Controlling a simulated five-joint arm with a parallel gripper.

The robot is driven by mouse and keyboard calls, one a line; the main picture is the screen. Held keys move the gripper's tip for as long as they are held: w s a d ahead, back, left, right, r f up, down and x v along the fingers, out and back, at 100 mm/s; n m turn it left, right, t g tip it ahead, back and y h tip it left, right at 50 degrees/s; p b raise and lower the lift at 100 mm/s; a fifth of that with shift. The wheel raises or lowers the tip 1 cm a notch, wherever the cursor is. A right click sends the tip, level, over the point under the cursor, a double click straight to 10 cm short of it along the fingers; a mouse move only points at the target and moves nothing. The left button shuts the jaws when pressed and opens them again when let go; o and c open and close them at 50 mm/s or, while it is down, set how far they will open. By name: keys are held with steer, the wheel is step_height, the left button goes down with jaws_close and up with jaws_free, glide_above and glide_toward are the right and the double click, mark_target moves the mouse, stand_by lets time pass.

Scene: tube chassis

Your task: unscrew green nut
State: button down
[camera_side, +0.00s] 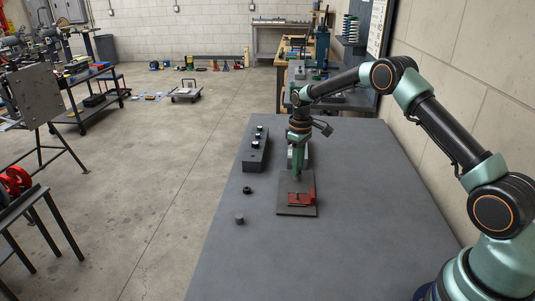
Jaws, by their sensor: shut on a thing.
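My gripper (298,178) points down above the far part of a dark grey plate (297,211) on the table. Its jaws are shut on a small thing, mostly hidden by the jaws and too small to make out. I cannot pick out a green nut apart from the green parts of my gripper. A red fixture (308,196) stands on the plate, just below and to the right of the jaws. I cannot tell whether the held thing touches the fixture.
A long dark block (253,161) with several small pieces on top stands left of my gripper. A small black ring-like piece (247,190) and a short grey cylinder (240,220) lie near the table's left edge. The table (350,240) is clear at the front and right.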

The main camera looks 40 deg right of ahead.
steer(key=shift+n, duration=0.4)
steer(key=n, duration=0.5)
steer(key=c, duration=0.9)
jaws_free()
steer(key=shift+r, duration=0.15)
